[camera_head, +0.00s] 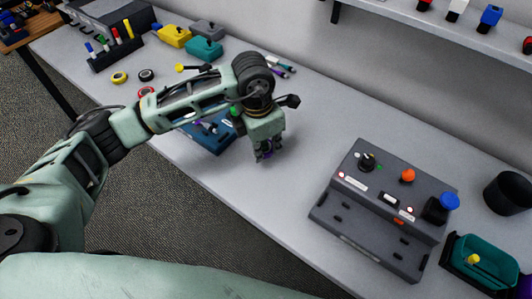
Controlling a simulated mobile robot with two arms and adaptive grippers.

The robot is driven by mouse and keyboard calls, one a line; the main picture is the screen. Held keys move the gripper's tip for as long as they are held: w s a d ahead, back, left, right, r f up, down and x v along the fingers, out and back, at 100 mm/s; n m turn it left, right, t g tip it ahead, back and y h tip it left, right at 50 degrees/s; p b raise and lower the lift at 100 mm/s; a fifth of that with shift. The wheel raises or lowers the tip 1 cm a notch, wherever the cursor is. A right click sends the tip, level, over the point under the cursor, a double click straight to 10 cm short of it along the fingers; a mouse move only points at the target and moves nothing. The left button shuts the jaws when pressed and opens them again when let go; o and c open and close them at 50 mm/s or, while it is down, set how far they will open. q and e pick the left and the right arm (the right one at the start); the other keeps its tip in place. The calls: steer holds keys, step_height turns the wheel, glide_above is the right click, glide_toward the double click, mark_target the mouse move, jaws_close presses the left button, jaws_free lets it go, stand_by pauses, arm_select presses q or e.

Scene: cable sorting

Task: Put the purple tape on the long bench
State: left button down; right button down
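My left gripper (265,156) points down over the middle of the long grey bench (318,118). Purple shows between and around its fingers, which looks like the purple tape (266,152) held in them. The fingers hide most of it, so its full shape cannot be seen. The fingertips are close to the bench top, and I cannot tell whether the tape touches it. My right gripper is not in view.
Yellow (119,77), black (146,75) and red (145,92) tape rolls lie at the left. A blue tray (212,138) sits beside my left wrist. A grey control panel (375,215) and a teal bin (482,262) stand at the right. Bare bench lies between gripper and panel.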

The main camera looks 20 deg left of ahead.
mark_target(267, 164)
arm_select(q)
step_height(267, 164, down, 3)
steer(key=shift+p, duration=0.65)
steer(key=shift+f, duration=0.6)
steer(key=c, duration=2.4)
jaws_free()
steer(key=shift+f, duration=0.15)
steer(key=o, duration=0.5)
steer(key=shift+c, duration=0.2)
